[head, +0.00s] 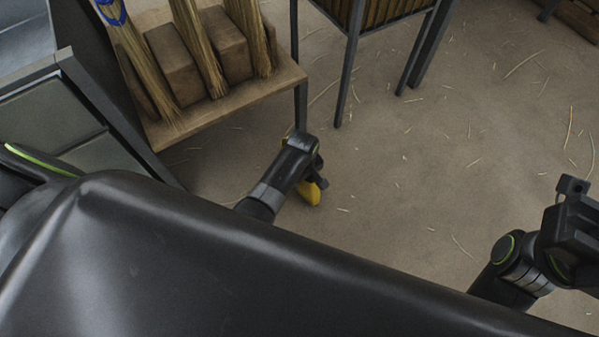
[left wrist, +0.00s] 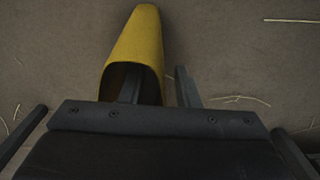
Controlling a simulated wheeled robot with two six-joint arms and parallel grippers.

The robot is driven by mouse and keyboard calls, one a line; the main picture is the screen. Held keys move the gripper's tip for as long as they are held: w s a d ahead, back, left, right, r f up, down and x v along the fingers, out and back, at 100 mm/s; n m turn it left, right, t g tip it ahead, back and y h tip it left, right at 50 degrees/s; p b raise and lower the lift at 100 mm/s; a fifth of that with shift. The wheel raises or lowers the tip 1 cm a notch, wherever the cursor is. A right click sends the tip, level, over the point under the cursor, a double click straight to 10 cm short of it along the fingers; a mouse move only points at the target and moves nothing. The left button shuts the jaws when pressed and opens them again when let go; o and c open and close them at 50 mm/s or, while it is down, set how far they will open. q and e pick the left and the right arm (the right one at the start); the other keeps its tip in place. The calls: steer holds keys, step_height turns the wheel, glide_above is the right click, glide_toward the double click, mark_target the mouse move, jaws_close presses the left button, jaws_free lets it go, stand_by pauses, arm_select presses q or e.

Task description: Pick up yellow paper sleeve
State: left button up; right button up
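The yellow paper sleeve (head: 309,194) lies on the floor and is partly hidden by my left gripper (head: 319,176) in the head view. In the left wrist view the sleeve (left wrist: 140,38) is a tapered tube with its open mouth toward me. My left gripper (left wrist: 160,86) is open. One finger reaches into the sleeve's mouth, and the other is outside, right of the sleeve's wall with a small gap. The sleeve appears to rest on the floor. My right gripper (head: 573,187) is at the right edge of the head view, well away from the sleeve; its fingers are unclear.
A wooden shelf (head: 235,102) with several straw brooms (head: 197,45) and brown blocks stands at upper left. A dark metal-framed rack (head: 352,50) stands behind. The floor (head: 420,150) right of the sleeve is clear apart from scattered straw.

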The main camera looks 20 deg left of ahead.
arm_select(q)
steer(key=shift+f, duration=0.25)
jaws_close()
steer(key=shift+r, duration=0.15)
